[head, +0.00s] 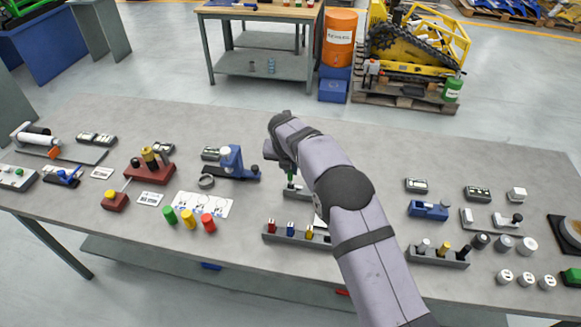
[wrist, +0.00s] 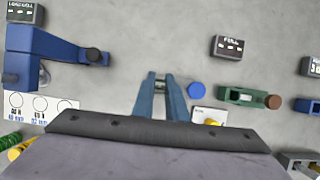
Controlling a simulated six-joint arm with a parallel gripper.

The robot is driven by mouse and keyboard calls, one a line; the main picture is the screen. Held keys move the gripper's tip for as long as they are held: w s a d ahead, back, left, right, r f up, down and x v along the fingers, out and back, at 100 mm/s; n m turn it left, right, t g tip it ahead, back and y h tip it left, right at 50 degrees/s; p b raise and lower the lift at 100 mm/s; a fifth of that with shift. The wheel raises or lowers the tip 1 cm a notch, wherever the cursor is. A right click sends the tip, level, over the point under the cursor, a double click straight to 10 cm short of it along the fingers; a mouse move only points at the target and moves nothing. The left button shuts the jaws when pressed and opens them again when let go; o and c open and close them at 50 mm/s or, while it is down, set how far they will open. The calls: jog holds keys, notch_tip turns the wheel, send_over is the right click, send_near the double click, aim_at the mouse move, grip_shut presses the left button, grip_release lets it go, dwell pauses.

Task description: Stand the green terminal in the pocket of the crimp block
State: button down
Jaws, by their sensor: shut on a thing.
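My gripper (wrist: 160,78) points down over bare tabletop, its two blue-grey fingers close together. A small thing shows between the fingertips; its colour is hard to make out, and no green terminal shows in the rack. A green block (wrist: 238,96) with a slot and a brown knob lies to the right of the fingers, apart from them; I cannot tell for sure that it is the crimp block. In the head view my gripper (head: 272,152) is mostly hidden by my arm, above the middle of the bench.
A blue disc (wrist: 196,90) lies close right of the fingers. A blue fixture (wrist: 50,50) stands at left. A dark rack (head: 290,238) holds red, blue and yellow terminals near the front. Bare bench lies behind the gripper.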

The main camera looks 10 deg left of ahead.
jog(key=shift+f, duration=1.55)
dwell(2.5)
jog(key=c, duration=1.7)
grip_release()
jog(key=shift+o, duration=0.7)
jog(key=o, duration=0.4)
jog(key=shift+c, duration=0.2)
jog(key=shift+r, duration=0.15)
jog(key=shift+r+p, duration=2.65)
jog(key=shift+r, duration=0.75)
